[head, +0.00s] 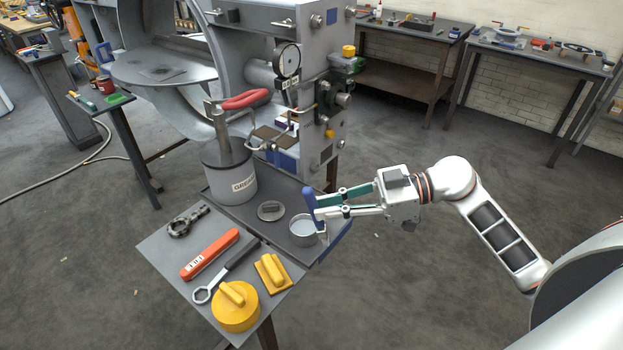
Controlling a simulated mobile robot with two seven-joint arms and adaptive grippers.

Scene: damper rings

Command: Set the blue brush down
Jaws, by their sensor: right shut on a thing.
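The blue brush (310,201) is upright in my right gripper (316,203), which is shut on its handle. The brush's lower end is at a small metal cup (303,230) on the small work table; whether it is inside the cup or just in front of it I cannot tell. My right arm reaches in from the right. My left gripper is not in view.
A large grey machine with a gauge (287,61) stands behind. Floor to the right is clear.

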